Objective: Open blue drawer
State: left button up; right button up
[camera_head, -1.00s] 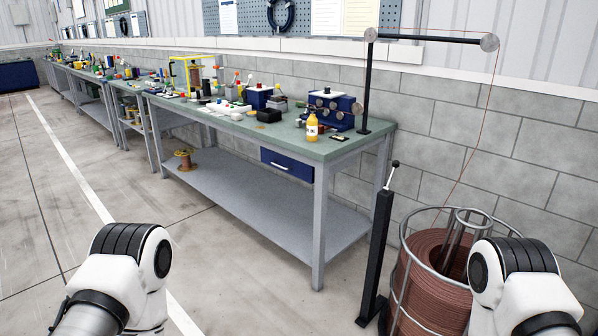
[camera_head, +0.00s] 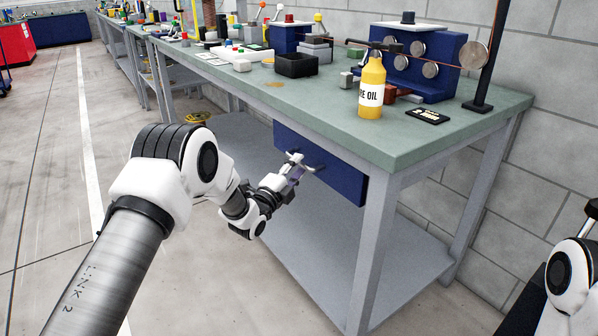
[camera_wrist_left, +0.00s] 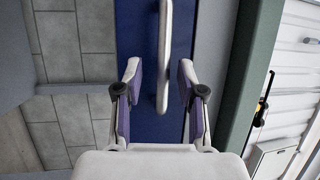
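The blue drawer (camera_head: 342,182) sits under the top of the green workbench (camera_head: 432,140), and its front looks flush with the frame. My left gripper (camera_head: 298,164) is at the drawer front, by its bar handle. In the left wrist view the fingers of my left gripper (camera_wrist_left: 158,78) are apart, on either side of the pale handle (camera_wrist_left: 164,50), with a gap on both sides. The blue drawer front (camera_wrist_left: 140,118) lies behind the handle. My right gripper is not in view; only part of my right arm shows at the right edge.
A yellow oil bottle (camera_head: 371,88), a black tray (camera_head: 297,65) and a blue roller device (camera_head: 425,65) stand on the bench. A grey lower shelf (camera_head: 385,255) lies below the drawer. The floor left of the bench is clear.

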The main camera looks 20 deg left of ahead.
pick_arm(q)
jog(key=shift+w+d+r, duration=0.3)
jog(key=shift+w+r, duration=0.1)
jog(key=shift+w, duration=0.35)
jog(key=shift+w+f, duration=0.1)
jog(key=shift+w, duration=0.2)
grip_shut()
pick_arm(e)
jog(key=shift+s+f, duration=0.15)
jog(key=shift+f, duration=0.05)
pick_arm(q)
jog(key=shift+s+a, duration=0.1)
jog(key=shift+s, duration=0.05)
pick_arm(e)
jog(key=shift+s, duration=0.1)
